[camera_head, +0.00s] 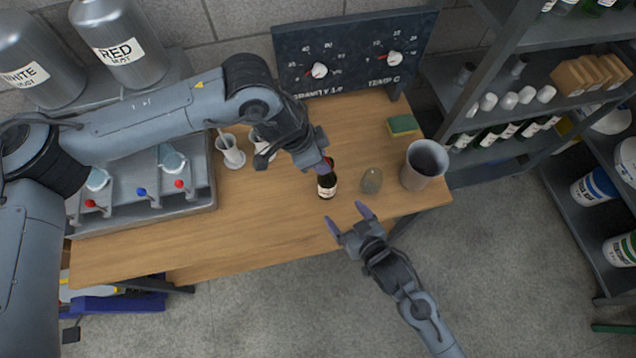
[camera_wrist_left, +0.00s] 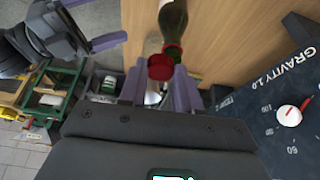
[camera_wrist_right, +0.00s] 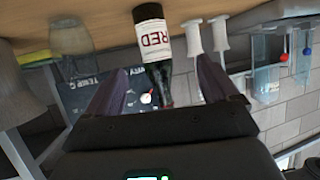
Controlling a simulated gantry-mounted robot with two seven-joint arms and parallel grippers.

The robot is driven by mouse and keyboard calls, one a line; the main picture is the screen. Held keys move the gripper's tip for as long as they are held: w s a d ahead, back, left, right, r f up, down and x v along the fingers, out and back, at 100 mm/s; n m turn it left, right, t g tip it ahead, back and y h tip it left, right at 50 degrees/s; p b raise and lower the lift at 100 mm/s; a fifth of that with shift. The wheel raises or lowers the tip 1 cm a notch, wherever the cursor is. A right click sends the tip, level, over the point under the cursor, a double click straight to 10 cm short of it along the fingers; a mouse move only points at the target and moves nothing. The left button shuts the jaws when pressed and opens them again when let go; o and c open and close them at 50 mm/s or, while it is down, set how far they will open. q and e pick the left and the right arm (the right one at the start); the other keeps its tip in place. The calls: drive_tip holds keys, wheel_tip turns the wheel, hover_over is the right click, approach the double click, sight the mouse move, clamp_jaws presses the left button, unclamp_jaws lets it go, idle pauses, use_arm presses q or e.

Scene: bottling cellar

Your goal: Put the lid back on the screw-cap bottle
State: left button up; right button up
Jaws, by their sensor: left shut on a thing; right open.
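The screw-cap bottle (camera_head: 327,185) stands upright on the wooden table near its front edge. It is dark green with a white label that reads RED in the right wrist view (camera_wrist_right: 153,38). My left gripper (camera_head: 322,165) is shut on the red lid (camera_wrist_left: 160,68) just over the bottle's neck. A second bit of red shows at the neck (camera_wrist_left: 173,48); I cannot tell whether lid and neck touch. My right gripper (camera_head: 349,218) is open and empty in front of the bottle, its fingers pointing toward it. In the right wrist view the bottle appears between the fingers, ahead of them.
A small glass vessel (camera_head: 371,180) and a grey bucket (camera_head: 425,165) stand right of the bottle. A green-and-yellow sponge (camera_head: 403,125) lies behind them. A dark gauge board (camera_head: 350,50) stands at the back. White vessels (camera_head: 231,152) and a metal filler rack (camera_head: 140,190) are left. The table's front left is clear.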

sight(332, 189)
use_arm(q)
drive_tip(key=shift+w+d+r+b, duration=0.15)
drive_tip(key=shift+w+r, duration=0.25)
drive_tip(key=shift+r, duration=0.4)
drive_tip(key=shift+w+d+r+b, duration=0.1)
drive_tip(key=shift+w+d+r, duration=0.25)
drive_tip(key=shift+r, duration=0.45)
drive_tip(key=shift+w+d+r+b, duration=0.15)
drive_tip(key=shift+w+r, duration=0.25)
drive_tip(key=shift+r, duration=0.4)
use_arm(e)
drive_tip(key=shift+w+d+r, duration=0.15)
drive_tip(key=shift+w+r, duration=0.15)
drive_tip(key=shift+w, duration=0.5)
drive_tip(key=shift+w, duration=0.15)
drive_tip(key=x, duration=1.1)
drive_tip(key=shift+w+a, duration=0.3)
drive_tip(key=c, duration=1.5)
use_arm(q)
drive_tip(key=shift+f, duration=2.55)
drive_tip(key=shift+f, duration=0.1)
